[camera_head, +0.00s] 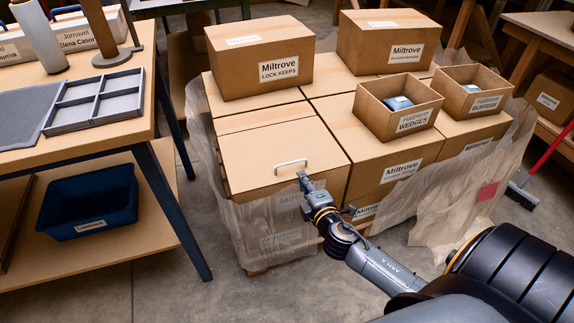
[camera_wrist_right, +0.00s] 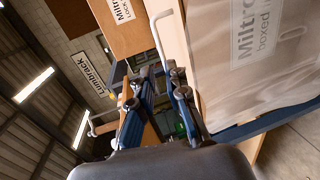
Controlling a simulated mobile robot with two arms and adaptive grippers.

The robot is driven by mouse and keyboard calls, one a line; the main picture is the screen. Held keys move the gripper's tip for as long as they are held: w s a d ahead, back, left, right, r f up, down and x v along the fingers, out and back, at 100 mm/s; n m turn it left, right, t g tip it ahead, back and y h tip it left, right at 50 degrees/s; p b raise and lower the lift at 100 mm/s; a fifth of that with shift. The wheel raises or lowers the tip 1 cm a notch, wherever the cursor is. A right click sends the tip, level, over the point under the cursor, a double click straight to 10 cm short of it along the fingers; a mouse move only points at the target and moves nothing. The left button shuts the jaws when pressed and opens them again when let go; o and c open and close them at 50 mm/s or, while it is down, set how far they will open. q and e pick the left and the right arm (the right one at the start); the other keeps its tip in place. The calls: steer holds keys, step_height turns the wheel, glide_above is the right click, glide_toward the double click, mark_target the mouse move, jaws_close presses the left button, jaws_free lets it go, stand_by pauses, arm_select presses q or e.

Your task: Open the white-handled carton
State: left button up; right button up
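The white-handled carton (camera_head: 262,152) stands at the near left corner of the wrapped pallet stack. Its top panel looks flat and closed, with a white handle (camera_head: 291,165) near its front edge. My right gripper (camera_head: 304,179) is at the right end of this handle, close to the carton's front edge. In the right wrist view, my right gripper's fingers (camera_wrist_right: 158,82) are apart with a gap between them. The white handle (camera_wrist_right: 157,38) reaches down toward the right fingertip there; whether they touch I cannot tell. My left gripper is out of view.
A Lock Keeps carton (camera_head: 262,70) stands just behind. Loose clear wrap (camera_head: 440,210) hangs around the stack. A workbench (camera_head: 110,125) stands on the left, with bare floor between.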

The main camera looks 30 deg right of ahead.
mark_target(291, 163)
steer(key=b+x, duration=0.1)
steer(key=x, duration=0.8)
steer(key=shift+w+f, duration=0.1)
steer(key=shift+w, duration=0.1)
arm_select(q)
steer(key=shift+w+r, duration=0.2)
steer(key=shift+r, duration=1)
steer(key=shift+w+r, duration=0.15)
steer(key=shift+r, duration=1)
arm_select(e)
steer(key=shift+w+d+f, duration=0.1)
steer(key=shift+w, duration=0.3)
jaws_close()
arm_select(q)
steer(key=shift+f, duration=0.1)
arm_select(e)
steer(key=shift+w, duration=0.1)
